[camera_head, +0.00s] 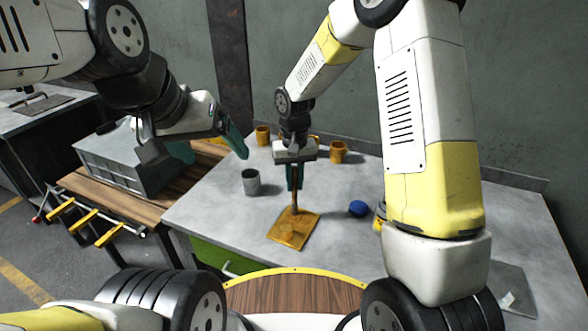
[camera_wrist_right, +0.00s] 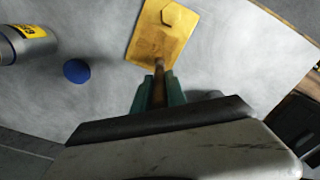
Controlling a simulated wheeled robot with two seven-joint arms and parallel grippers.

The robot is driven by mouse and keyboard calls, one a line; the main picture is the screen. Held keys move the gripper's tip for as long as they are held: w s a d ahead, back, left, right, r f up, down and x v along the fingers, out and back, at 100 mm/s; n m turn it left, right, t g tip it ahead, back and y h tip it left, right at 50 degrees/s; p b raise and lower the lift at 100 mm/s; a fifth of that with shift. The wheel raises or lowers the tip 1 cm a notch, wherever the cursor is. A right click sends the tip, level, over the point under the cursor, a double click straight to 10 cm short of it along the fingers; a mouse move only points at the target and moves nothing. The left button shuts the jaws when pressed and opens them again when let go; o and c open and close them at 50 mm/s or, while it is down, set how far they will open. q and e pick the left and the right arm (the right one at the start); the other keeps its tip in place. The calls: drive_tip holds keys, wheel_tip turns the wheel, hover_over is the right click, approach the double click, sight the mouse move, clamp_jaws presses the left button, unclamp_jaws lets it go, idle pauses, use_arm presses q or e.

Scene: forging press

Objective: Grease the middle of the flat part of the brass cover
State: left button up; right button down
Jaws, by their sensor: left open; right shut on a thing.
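The brass cover (camera_head: 286,240) lies on the grey table, a yellow plate with a raised part towards its front edge. It also shows in the right wrist view (camera_wrist_right: 150,42). My right gripper (camera_head: 294,184) is above the cover's back edge, pointing down. It is shut on a brown stick-like tool (camera_head: 295,202), seen between the green fingers in the right wrist view (camera_wrist_right: 159,70). The tool's lower end is at the cover's back part; I cannot tell whether it touches. My left gripper (camera_head: 210,148) is open and empty, up left of the cover.
A grey cup (camera_head: 251,182) stands left of my right gripper. Orange cups (camera_head: 338,152) stand behind. A blue round thing (camera_head: 358,208) lies right of the cover, near a can with a yellow label (camera_wrist_right: 30,42). A grey crate (camera_head: 130,165) sits on the wooden bench at left.

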drive_tip(key=shift+w+d, duration=0.25)
drive_tip(key=shift+w, duration=0.25)
drive_tip(key=shift+s, duration=0.1)
